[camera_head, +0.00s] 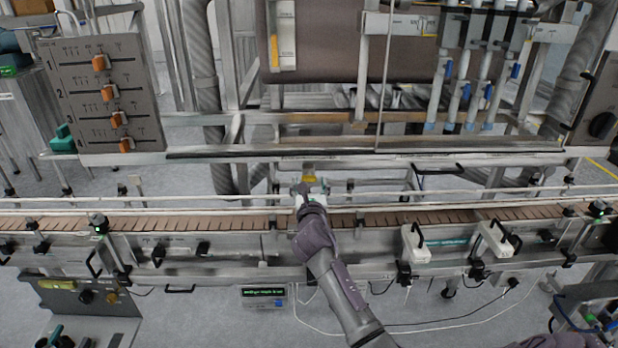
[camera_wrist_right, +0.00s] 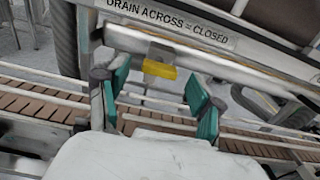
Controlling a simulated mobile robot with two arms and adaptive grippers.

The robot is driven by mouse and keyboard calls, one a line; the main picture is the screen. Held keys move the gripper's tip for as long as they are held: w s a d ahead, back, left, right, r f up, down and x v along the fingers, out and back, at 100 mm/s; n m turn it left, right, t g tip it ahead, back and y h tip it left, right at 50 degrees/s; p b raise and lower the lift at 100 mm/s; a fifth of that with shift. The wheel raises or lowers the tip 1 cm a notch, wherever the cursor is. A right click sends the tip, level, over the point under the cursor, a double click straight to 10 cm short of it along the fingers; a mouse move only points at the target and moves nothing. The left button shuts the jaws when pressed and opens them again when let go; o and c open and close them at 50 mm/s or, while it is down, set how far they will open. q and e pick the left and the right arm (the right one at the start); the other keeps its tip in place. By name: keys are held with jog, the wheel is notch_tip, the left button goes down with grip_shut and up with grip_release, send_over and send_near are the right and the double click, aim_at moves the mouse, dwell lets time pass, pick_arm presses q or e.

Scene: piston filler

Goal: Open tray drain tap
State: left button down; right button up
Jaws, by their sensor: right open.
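The yellow drain tap handle (camera_wrist_right: 159,69) shows in the right wrist view below the tray edge. A label (camera_wrist_right: 168,22) above it reads "DRAIN ACROSS = CLOSED". The handle lies crosswise, roughly along the edge. In the head view the handle (camera_head: 309,179) is a small yellow spot just beyond my right gripper (camera_head: 310,188). My right gripper is open; in the wrist view its teal-padded fingers (camera_wrist_right: 158,92) stand either side of the handle's line, with nothing between them seen gripped. Whether the fingertips reach the handle's depth I cannot tell. My left gripper is not in view.
A conveyor with brown slats (camera_head: 440,217) and guide rails runs across below the gripper. A panel with orange levers (camera_head: 100,95) stands at left. Filling nozzles with blue levers (camera_head: 470,90) hang at right. White boxes with black handles (camera_head: 416,243) sit along the conveyor's near side.

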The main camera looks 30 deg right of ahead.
aim_at(309, 177)
jog(key=shift+x, duration=1.5)
jog(key=shift+c, duration=0.2)
jog(key=c, duration=1.1)
